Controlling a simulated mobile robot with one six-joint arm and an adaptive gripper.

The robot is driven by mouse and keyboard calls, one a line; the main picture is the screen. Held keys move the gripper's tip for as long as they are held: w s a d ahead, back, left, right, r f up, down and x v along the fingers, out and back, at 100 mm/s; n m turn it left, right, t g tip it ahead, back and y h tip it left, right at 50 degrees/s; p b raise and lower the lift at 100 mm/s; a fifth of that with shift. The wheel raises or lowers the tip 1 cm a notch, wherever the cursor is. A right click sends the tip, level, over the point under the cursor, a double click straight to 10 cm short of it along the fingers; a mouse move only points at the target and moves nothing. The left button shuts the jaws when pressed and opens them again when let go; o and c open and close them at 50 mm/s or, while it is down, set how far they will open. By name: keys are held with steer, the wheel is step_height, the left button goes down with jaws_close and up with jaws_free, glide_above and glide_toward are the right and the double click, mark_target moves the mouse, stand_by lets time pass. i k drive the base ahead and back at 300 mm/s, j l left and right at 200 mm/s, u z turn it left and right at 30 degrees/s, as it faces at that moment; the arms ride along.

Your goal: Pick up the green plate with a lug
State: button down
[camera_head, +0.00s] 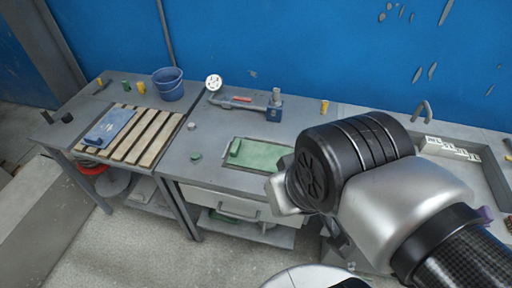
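The green plate (264,156) lies flat on the grey bench top in the middle of the view. Its raised green lug (235,147) stands at the plate's left end. My silver and black wrist fills the lower right and covers the bench just right of the plate; the plate's right end is close to the wrist's outline in the picture. I cannot make out my gripper's fingers, which are hidden or out of view. Nothing visible holds the plate.
A blue plate (109,128) lies on a slatted wooden rack (150,136) at left. A blue bucket (168,84) stands behind it. A tool with a blue block (274,108) lies behind the green plate. A small green knob (196,157) sits left of it. A tray (485,164) is at right.

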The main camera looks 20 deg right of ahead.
mark_target(257, 156)
steer(key=i+j, duration=0.75)
steer(key=i, duration=0.2)
steer(key=z, duration=0.4)
steer(key=i+j+z, duration=0.1)
steer(key=z, duration=0.35)
steer(key=j+z, duration=0.15)
steer(key=z, duration=0.25)
steer(key=i+j+z, duration=0.1)
steer(key=z, duration=0.3)
